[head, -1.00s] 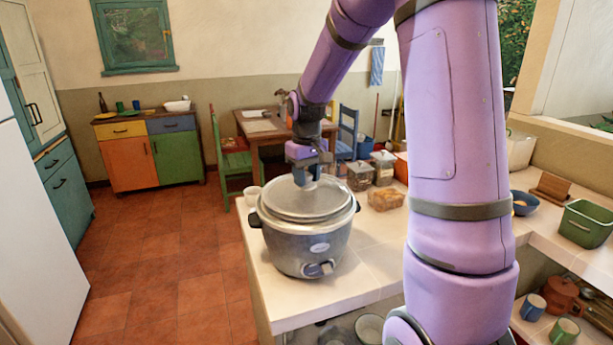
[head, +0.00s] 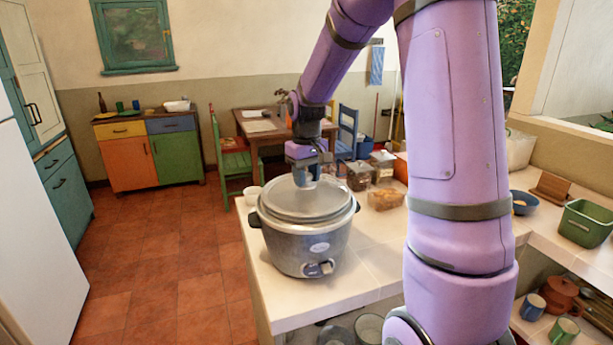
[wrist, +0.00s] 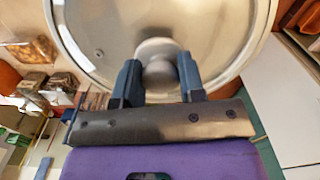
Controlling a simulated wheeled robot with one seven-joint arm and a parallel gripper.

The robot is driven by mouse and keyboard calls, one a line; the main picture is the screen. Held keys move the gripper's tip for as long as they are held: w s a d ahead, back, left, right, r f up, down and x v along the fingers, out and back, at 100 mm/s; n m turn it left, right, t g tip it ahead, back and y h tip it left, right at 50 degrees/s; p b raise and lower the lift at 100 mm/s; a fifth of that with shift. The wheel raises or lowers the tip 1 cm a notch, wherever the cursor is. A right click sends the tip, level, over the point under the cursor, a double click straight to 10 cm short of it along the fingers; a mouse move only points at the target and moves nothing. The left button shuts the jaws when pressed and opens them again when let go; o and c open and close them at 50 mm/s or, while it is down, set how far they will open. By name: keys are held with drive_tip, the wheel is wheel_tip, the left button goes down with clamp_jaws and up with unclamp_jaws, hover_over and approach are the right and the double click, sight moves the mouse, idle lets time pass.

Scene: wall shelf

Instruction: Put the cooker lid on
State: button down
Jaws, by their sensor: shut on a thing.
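The grey rice cooker (head: 312,248) stands on the white tiled counter, with a dial on its front and dark handles at its sides. The lid (head: 290,203) lies over the cooker's top; from the head view I cannot tell whether it is fully seated on the rim. My gripper (head: 305,178) is above the lid, pointing down, shut on its knob. In the wrist view the two blue fingers (wrist: 159,82) are on either side of the round knob (wrist: 157,52), and the lid (wrist: 105,25) fills the upper middle.
A blue bowl (head: 523,203) and a green bin (head: 585,223) are to the right. The counter's left edge is close to the cooker.

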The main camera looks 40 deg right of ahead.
drive_tip(key=shift+f, duration=0.4)
idle(0.5)
drive_tip(key=c, duration=0.6)
unclamp_jaws()
wheel_tip(320, 180, up, 11)
drive_tip(key=shift+f, duration=0.15)
idle(0.8)
